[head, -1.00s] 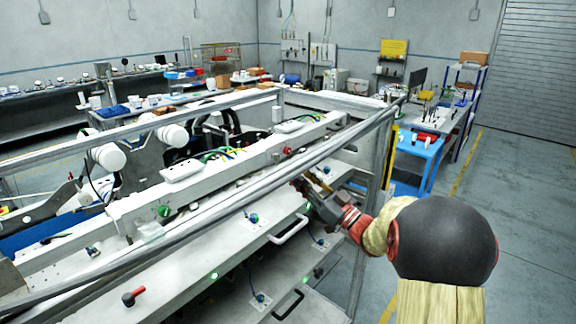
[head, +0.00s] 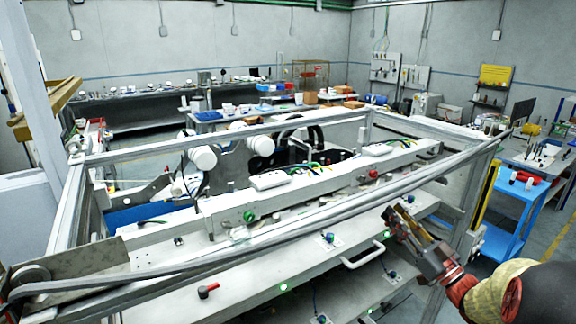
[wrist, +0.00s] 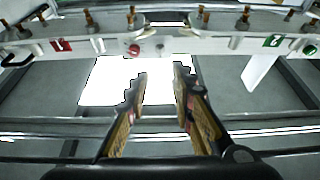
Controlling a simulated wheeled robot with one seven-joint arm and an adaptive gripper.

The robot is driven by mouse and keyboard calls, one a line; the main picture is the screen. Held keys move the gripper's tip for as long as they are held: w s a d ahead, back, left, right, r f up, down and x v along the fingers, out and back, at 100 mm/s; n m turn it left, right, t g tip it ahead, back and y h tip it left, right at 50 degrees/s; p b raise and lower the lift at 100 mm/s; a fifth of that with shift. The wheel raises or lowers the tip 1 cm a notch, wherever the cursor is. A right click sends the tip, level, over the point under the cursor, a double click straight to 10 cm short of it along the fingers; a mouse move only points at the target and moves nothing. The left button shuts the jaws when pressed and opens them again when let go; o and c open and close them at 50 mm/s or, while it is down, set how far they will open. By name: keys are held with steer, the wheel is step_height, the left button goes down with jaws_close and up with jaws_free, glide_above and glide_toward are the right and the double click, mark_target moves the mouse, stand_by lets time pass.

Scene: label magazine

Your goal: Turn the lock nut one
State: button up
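My gripper (head: 398,216) is at the right front of the machine frame in the head view, near a white handle (head: 363,252). In the wrist view its two fingers (wrist: 162,76) are apart with nothing between them. Beyond the fingertips runs a white bar (wrist: 215,46) with several brass-coloured upright posts and a red round knob (wrist: 135,50). In the head view a green knob (head: 249,216) and a red knob (head: 374,174) sit on the machine's beam. I cannot tell which part is the lock nut.
A grey frame rail (head: 300,215) crosses in front of the machine. A red lever (head: 208,290) lies on the lower shelf. A blue cart (head: 512,215) stands at the right. Open floor shows at the far right.

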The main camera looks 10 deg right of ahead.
steer(key=w+d+f+m+g+h, duration=0.2)
steer(key=d+f+m+g+h, duration=0.25)
steer(key=d+f+h, duration=0.7)
steer(key=s+f+m+g+h, duration=0.2)
steer(key=s+f+m+g, duration=0.2)
steer(key=s+f+g, duration=0.5)
steer(key=s+a+r+g+y+b, duration=0.1)
steer(key=s+a+g+y, duration=0.1)
steer(key=s+a, duration=0.8)
steer(key=s+a+r+g+y+b, duration=0.1)
steer(key=s+a+g+y, duration=0.15)
steer(key=s+a, duration=0.8)
steer(key=a+r+n+t+y+b, duration=0.1)
steer(key=a+r+n, duration=0.3)
steer(key=a, duration=1)
step_height(320, 180, up, 2)
steer(key=shift+a+t, duration=0.3)
steer(key=shift+t, duration=0.4)
